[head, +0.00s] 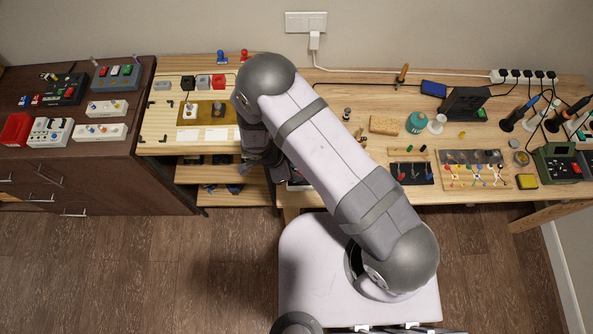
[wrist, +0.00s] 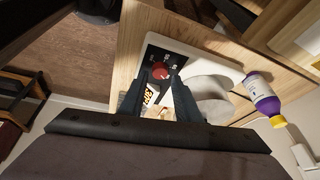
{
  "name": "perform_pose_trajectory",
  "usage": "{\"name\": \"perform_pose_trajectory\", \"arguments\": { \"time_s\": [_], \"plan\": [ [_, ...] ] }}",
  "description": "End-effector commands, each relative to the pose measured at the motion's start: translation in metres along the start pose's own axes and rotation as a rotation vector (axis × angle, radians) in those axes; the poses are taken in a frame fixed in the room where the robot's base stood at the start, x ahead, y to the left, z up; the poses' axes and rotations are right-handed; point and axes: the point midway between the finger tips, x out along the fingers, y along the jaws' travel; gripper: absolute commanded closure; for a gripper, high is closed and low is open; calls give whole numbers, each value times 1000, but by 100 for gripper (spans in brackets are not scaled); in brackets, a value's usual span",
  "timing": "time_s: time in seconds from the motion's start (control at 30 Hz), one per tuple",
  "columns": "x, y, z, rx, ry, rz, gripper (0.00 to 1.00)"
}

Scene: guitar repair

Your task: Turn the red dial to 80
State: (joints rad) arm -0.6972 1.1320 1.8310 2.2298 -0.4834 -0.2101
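The red dial (wrist: 161,71) shows in the wrist view on the dark panel (wrist: 153,56) of a white device. Small white marks surround it, too small to read. Below it, a pale display (wrist: 149,96) with dark digits is partly covered by my left finger; I cannot read its full number. My gripper (wrist: 159,80) is open, its two dark fingers pointing toward the dial, one on each side of its lower part. I cannot tell whether they touch it. In the head view my arm hides the dial and most of the device.
In the head view, tools and a soldering station (head: 558,163) fill the right of the wooden bench. A dark cabinet (head: 120,148) with switch boxes stands at the left.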

Motion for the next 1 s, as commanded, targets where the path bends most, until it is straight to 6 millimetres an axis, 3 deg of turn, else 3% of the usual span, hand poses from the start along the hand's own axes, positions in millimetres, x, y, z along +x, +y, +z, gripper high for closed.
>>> {"name": "perform_pose_trajectory", "arguments": {
  "time_s": [0.4,1.0],
  "plan": [
    [-42,-1,0,0,-1,-3,70],
    [-46,-1,0,4,-1,-1,70]
  ]
}}
